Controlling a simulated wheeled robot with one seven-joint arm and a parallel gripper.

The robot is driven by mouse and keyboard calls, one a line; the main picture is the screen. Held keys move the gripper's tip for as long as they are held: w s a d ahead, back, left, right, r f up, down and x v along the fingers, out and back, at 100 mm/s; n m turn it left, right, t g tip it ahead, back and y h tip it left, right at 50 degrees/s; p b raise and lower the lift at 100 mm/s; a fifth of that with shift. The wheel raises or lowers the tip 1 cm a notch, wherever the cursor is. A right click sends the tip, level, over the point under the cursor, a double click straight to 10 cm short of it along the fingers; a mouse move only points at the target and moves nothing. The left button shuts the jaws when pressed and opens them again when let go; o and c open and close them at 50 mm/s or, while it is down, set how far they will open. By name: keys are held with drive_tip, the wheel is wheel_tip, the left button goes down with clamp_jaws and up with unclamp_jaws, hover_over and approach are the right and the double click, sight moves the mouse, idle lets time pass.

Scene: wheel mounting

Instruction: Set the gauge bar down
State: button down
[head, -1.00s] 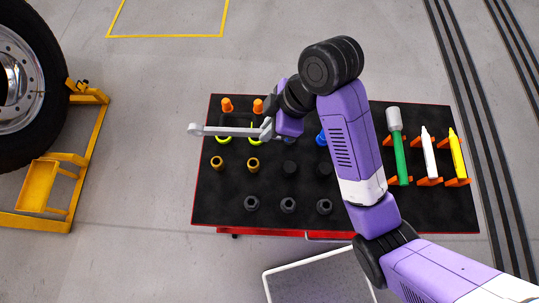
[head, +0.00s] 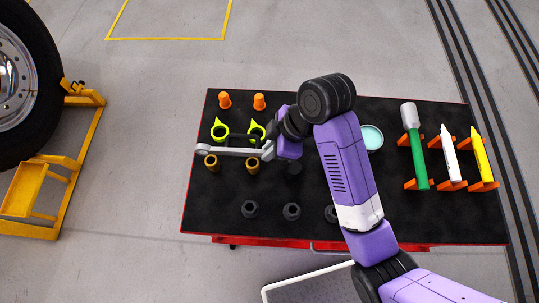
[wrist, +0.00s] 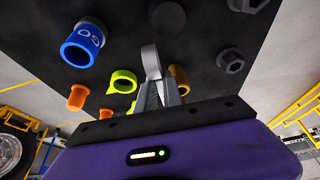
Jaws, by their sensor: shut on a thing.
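The gauge bar (head: 232,152) is a thin light-grey bar with a round knob at its left end. It lies roughly level across the picture above the left part of the black-topped cart (head: 210,215). My gripper (head: 268,151) is shut on its right end. In the wrist view, the grey bar (wrist: 151,60) stands between my fingertips (wrist: 158,92), seen nearly end-on. The black mat shows behind it; I cannot tell the exact gap between bar and mat.
Yellow-green clips (head: 219,130), brass sleeves (head: 253,165), orange cones (head: 225,101) and dark nuts (head: 250,209) surround the bar. A blue sleeve (wrist: 83,45) shows in the wrist view. Green (head: 417,160), white and yellow tools rest at right. A wheel (head: 25,80) stands left.

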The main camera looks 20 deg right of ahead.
drive_tip(key=shift+f, duration=1.8)
drive_tip(key=c, duration=1.5)
unclamp_jaws()
drive_tip(key=shift+f, duration=0.1)
drive_tip(key=p+v, duration=0.4)
drive_tip(key=v, duration=0.6)
drive_tip(key=shift+r, duration=0.45)
drive_tip(key=shift+s+d+r+p, duration=0.15)
drive_tip(key=shift+d+r+p, duration=0.2)
drive_tip(key=shift+r+p, duration=0.35)
drive_tip(key=shift+f, duration=0.1)
